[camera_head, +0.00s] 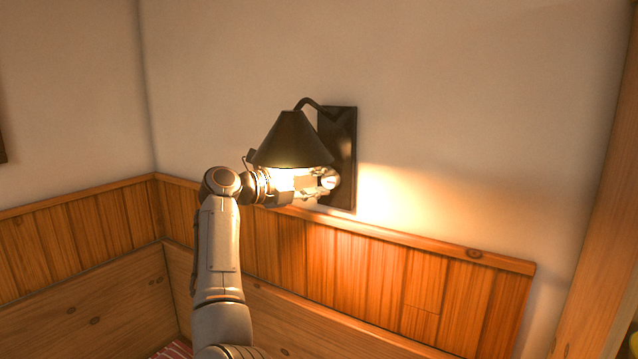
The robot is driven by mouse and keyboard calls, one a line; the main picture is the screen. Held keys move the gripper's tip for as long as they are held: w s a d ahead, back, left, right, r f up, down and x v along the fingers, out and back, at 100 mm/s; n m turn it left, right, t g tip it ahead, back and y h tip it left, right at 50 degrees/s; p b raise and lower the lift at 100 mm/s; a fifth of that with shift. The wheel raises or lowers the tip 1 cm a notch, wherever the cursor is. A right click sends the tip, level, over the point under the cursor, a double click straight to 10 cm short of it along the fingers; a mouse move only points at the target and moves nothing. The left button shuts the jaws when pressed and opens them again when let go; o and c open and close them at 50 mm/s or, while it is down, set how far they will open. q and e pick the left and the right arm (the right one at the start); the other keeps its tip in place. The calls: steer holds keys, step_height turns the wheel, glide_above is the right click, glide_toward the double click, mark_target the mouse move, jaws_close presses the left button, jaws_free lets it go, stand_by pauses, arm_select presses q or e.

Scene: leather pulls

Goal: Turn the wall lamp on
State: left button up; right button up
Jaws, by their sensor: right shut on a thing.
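The wall lamp (292,140) has a dark cone shade on a curved arm. Its dark rectangular backplate (345,150) is fixed to the wall. The lamp is lit, with warm light on the wall to its right and on the wood below. My right gripper (322,182) is under the shade, at the lower part of the backplate. It is shut on a small pale round knob (329,179) there; glare and the fingers hide part of the contact. My left gripper is not in view.
Wood panelling with a top ledge (430,251) runs along the wall below the lamp. A wooden bed or bench side (80,305) is at the lower left, with a bit of striped cloth (175,350). A wooden post (600,220) stands at the right. The wall around the lamp is bare.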

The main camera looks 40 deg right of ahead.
steer(key=shift+r, duration=0.15)
steer(key=o, duration=0.9)
steer(key=shift+o, duration=1.2)
steer(key=shift+d, duration=0.1)
steer(key=w+a+r, duration=0.1)
steer(key=a, duration=1.1)
steer(key=shift+w, duration=0.15)
